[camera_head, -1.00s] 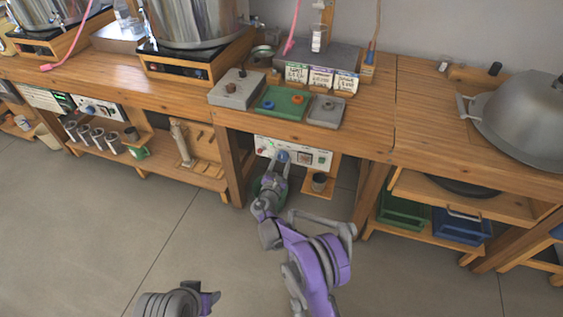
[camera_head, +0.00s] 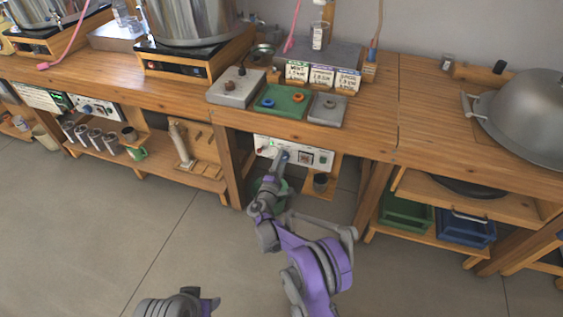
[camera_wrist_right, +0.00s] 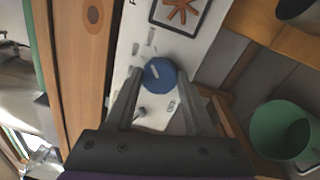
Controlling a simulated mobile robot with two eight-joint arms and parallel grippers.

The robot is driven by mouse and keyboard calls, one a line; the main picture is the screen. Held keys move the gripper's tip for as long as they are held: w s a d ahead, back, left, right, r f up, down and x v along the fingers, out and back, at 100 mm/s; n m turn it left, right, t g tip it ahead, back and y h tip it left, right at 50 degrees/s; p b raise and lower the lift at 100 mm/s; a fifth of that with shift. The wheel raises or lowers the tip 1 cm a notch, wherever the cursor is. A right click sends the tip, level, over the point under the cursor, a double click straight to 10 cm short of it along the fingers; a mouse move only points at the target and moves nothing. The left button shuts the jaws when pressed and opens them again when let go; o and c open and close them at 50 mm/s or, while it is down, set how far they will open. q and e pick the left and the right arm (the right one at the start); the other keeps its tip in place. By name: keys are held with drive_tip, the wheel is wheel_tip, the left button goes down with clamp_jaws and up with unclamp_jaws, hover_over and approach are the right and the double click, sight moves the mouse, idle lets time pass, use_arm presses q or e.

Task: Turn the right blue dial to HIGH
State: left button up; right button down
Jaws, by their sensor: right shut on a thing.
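The right blue dial (camera_head: 285,155) is on the white control panel (camera_head: 317,159) under the bench's middle section. My right gripper (camera_head: 281,163) reaches up to it from below and partly covers it. In the right wrist view the round blue dial (camera_wrist_right: 160,74) sits between the tips of my right gripper (camera_wrist_right: 158,88), one finger on each side, shut on it. A pale mark on the dial points to the upper left in that view. The dial's labels are too small to read. Part of my left arm shows at the bottom, but its gripper is not visible.
A second panel (camera_head: 110,110) with a blue dial is at the left. A green bucket (camera_wrist_right: 284,129) stands below the panel in the wrist view. A dark cup (camera_head: 320,181) sits on a small shelf nearby. Wooden legs flank the panel; the floor in front is open.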

drive_tip(key=shift+m, duration=1)
drive_tip(key=shift+c, duration=1.3)
unclamp_jaws()
drive_tip(key=p+v, duration=0.1)
drive_tip(key=v, duration=0.9)
drive_tip(key=shift+s+a, duration=0.2)
drive_tip(key=shift+s, duration=0.15)
